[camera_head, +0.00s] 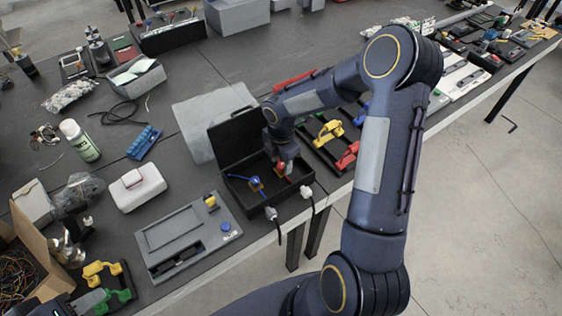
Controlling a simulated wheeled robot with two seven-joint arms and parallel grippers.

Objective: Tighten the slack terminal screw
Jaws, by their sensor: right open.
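An open black case (236,199) lies near the table's front edge, its lid raised at the back. Inside are a blue part (256,184) on an orange piece and a red part (281,168). My right gripper (282,160) points down into the case at the red part; its fingers are small and partly hidden, and appear open around or just above it. Two grey-white plugs on black cords (272,213) are at the case's front edge. No terminal screw can be made out.
A grey panel (160,234) with a yellow and a blue knob lies left of the case. Black trays with coloured clamps (329,131) stand right of the case and at the lower left.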

